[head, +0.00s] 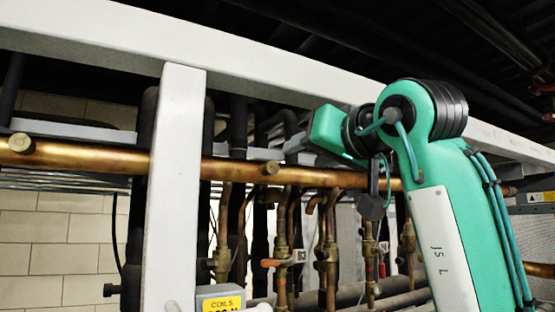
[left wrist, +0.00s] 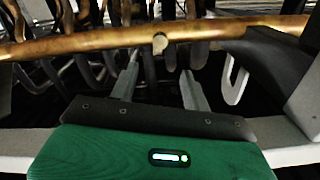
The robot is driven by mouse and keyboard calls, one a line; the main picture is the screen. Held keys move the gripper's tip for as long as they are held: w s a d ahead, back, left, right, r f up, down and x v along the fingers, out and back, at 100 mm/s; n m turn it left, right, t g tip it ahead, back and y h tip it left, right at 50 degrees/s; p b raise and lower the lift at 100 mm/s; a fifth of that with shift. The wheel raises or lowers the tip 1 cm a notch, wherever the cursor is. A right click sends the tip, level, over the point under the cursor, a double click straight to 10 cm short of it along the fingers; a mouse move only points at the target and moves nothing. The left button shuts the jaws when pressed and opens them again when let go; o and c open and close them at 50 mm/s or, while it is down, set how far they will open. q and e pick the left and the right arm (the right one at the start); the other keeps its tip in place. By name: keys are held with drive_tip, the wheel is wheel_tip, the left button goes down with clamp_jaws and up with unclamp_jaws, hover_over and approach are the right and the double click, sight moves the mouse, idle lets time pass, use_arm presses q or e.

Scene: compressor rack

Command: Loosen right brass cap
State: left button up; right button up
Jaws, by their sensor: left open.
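The right brass cap (head: 270,168) is a short round stub on the front of the long copper pipe (head: 95,157). A second brass cap (head: 21,143) sits on the same pipe at the far left. My left gripper (head: 288,148) is just right of and above the right cap, apart from it. In the left wrist view, my left gripper (left wrist: 160,70) is open and empty, its two grey fingers spread. One brass cap (left wrist: 160,42) stands beyond the fingertips, roughly centred between them. My right gripper is not in view.
A white upright post (head: 173,200) stands left of the right cap, in front of the pipe. A white beam (head: 110,40) crosses above. Several thin copper lines and valves (head: 281,245) hang below the pipe. A yellow coils label (head: 222,302) is at the bottom.

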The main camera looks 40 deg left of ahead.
use_arm(q)
drive_tip(key=p, duration=0.2)
approach(273, 167)
drive_tip(key=a, duration=0.2)
drive_tip(key=x, duration=0.1)
drive_tip(key=p+x, duration=0.1)
drive_tip(key=x, duration=0.3)
drive_tip(key=shift+w+r+p, duration=0.1)
drive_tip(key=shift+w+p, duration=0.2)
drive_tip(key=shift+w+a, duration=0.1)
drive_tip(key=shift+a, duration=0.35)
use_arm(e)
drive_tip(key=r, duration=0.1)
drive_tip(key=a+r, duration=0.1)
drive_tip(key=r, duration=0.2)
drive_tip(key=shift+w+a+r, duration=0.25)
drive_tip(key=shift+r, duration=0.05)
use_arm(q)
drive_tip(key=c, duration=1)
